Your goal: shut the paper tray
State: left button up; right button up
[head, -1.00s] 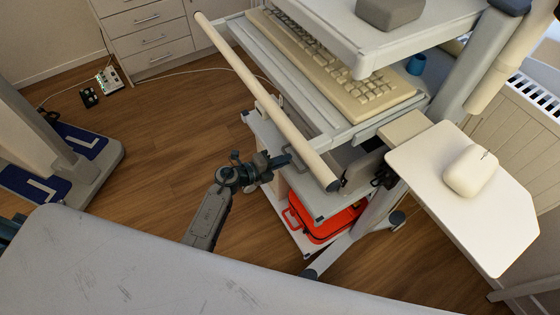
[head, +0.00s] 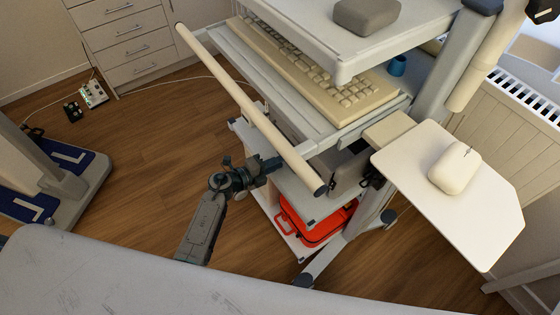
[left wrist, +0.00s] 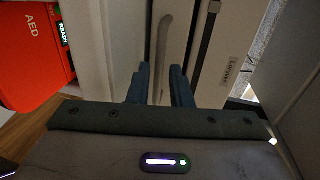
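In the left wrist view, a pale front panel with a long curved groove (left wrist: 164,45) stands close ahead, beside a pale housing with a Lenovo label (left wrist: 231,72). It looks like the printer and its paper tray, but I cannot tell how far the tray is out. My left gripper (left wrist: 161,88) is open, with a gap between its dark fingers and nothing held. Its fingertips are close to the panel; contact is unclear. In the head view my left gripper (head: 274,163) is at the cart's lower shelves, below the pale push bar (head: 250,108). The tray is hidden there. My right gripper is out of view.
The cart carries a keyboard (head: 318,75) on its upper shelf and a red AED case (head: 305,225) low down; the case also shows in the left wrist view (left wrist: 30,55). A side shelf holds a white mouse (head: 455,168).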

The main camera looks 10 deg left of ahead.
pick_arm(q)
jog(key=v, duration=0.8)
jog(key=shift+s+a, duration=0.25)
